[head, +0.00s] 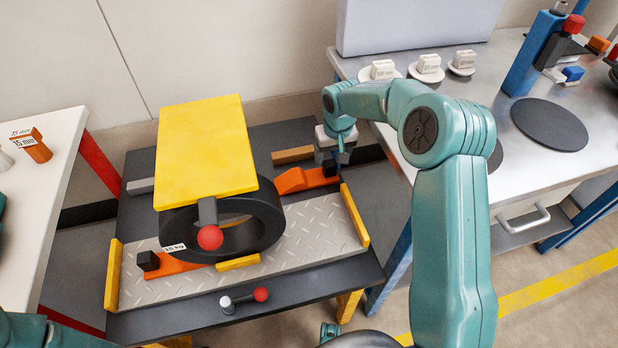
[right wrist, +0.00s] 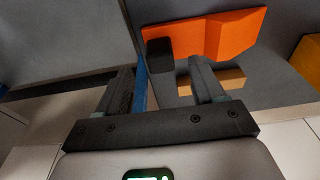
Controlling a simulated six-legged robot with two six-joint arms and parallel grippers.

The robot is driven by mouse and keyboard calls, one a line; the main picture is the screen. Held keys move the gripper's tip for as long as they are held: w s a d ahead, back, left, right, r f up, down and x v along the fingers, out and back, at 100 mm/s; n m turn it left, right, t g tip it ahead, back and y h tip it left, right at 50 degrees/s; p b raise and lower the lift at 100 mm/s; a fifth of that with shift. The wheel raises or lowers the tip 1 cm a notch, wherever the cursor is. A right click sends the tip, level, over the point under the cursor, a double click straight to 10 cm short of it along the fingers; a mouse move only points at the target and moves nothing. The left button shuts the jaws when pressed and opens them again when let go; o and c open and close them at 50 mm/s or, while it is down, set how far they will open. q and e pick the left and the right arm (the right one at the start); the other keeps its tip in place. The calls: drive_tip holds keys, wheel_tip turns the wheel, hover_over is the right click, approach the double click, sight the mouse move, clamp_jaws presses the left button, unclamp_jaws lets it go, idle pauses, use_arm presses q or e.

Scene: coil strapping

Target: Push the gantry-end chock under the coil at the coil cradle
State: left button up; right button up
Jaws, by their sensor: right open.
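The black coil (head: 272,225) rests on its side on the metal cradle plate (head: 315,235), partly hidden by a yellow plate (head: 205,145) above it. One orange chock (head: 292,181) lies behind and right of the coil, apart from it, with a black block at its right end. That chock also shows in the right wrist view (right wrist: 228,38), with its black block (right wrist: 159,56). A second orange chock (head: 178,266) with a black block is at the coil's front left. My right gripper (head: 337,160) is open and empty, close to the first chock's black block. My left gripper is out of view.
Yellow strips (head: 355,213) edge the cradle plate. A red-knobbed lever (head: 210,237) stands before the coil, and another red knob (head: 261,295) is at the front edge. A wooden block (head: 292,155) lies behind the chock. A steel bench (head: 480,110) stands close on the right.

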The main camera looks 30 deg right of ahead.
sight(330, 163)
drive_tip(key=f, duration=0.2)
drive_tip(key=w+f+b, duration=0.1)
drive_tip(key=f, duration=0.2)
drive_tip(key=shift+w+d+f, duration=0.1)
clamp_jaws()
